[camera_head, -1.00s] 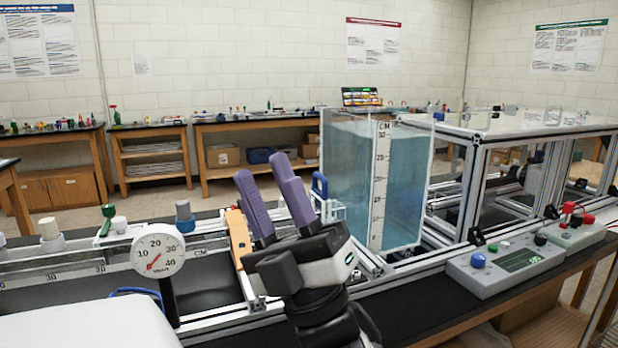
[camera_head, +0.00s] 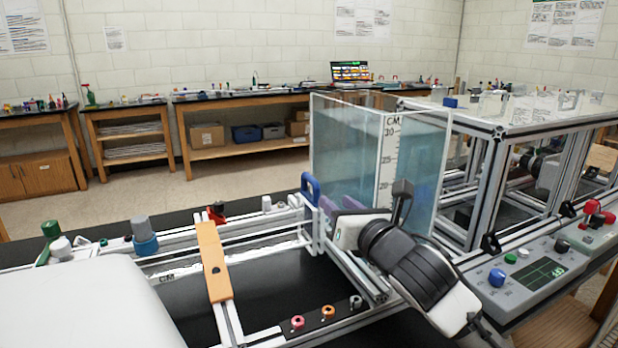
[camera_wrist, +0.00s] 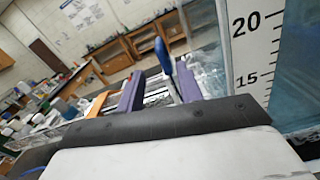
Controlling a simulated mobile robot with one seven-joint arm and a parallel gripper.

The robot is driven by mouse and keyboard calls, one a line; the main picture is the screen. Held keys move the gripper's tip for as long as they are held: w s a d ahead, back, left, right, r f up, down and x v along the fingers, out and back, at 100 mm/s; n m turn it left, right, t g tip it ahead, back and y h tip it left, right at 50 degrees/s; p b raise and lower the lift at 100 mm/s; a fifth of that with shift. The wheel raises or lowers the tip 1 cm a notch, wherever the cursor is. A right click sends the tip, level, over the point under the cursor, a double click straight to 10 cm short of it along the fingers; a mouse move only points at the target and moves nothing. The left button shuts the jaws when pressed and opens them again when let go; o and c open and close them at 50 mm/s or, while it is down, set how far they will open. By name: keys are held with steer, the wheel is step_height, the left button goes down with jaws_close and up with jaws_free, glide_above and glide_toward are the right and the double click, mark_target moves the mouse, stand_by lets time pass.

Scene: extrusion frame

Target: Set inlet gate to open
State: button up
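The inlet gate is most likely the piece with the upright blue handle (camera_head: 310,189) at the near left side of the water tank (camera_head: 345,160). My gripper (camera_head: 340,203) is just right of this handle in the head view, its purple fingers partly hidden behind its own body. In the wrist view my gripper (camera_wrist: 159,74) has its two purple fingers apart. The blue handle (camera_wrist: 163,56) shows between them, closer to the right finger. I cannot tell whether a finger touches it. The gate plate below is mostly hidden.
An orange bar (camera_head: 213,261) crosses the channel rails to the left. Small coloured knobs (camera_head: 328,311) sit on the near rail. A control box (camera_head: 525,275) with a blue knob stands at the right. The tank wall is close beside my gripper.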

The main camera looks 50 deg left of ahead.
mark_target(317, 185)
steer(key=p+x, duration=0.3)
steer(key=x, duration=0.9)
steer(key=shift+a+p, duration=0.25)
steer(key=shift+p, duration=0.15)
jaws_close()
